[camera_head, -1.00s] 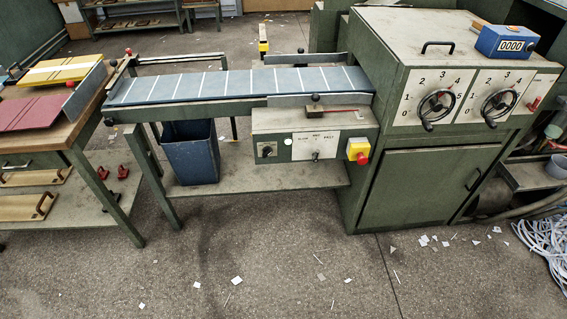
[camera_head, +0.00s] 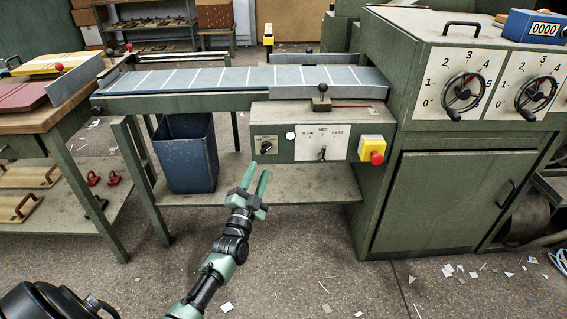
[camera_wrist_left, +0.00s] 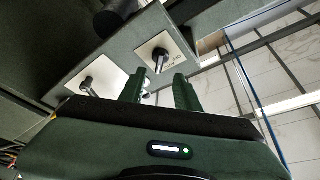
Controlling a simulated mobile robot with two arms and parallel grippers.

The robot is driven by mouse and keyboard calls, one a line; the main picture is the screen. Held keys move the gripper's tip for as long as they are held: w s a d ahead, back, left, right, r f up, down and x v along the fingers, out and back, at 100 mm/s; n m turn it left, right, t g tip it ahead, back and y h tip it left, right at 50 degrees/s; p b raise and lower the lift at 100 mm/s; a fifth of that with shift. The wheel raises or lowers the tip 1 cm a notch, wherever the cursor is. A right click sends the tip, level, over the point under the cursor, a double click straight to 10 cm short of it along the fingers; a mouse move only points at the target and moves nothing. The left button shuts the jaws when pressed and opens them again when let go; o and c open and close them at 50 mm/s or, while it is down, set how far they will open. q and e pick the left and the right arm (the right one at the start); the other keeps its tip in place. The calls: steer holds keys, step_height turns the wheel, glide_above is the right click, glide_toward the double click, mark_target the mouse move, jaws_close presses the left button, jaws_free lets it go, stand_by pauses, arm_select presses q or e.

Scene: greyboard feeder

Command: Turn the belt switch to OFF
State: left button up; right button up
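The belt switch (camera_head: 265,147) is a black rotary knob on a small pale plate at the left of the green control box's front. It also shows in the wrist view (camera_wrist_left: 159,62), where small lettering beside it is too blurred to read. My left gripper (camera_head: 256,174) has two green fingers, apart and empty. It points up at the knob from just below and in front, and I see no contact. In the wrist view the knob lies beyond and between the fingertips (camera_wrist_left: 158,88). My right gripper is out of view.
Right of the switch are a white button (camera_head: 290,136), a SLOW/MED/FAST speed lever (camera_head: 322,152) and a red stop button on a yellow box (camera_head: 372,145). The conveyor belt (camera_head: 220,79) runs above. A blue bin (camera_head: 187,160) stands left of the gripper on the lower shelf.

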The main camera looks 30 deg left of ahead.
mark_target(265, 151)
arm_select(q)
steer(key=b+x, duration=0.1)
steer(key=x, duration=0.6)
steer(key=shift+w+a+b, duration=0.15)
steer(key=shift+w+b, duration=0.05)
steer(key=shift+b, duration=0.1)
jaws_close()
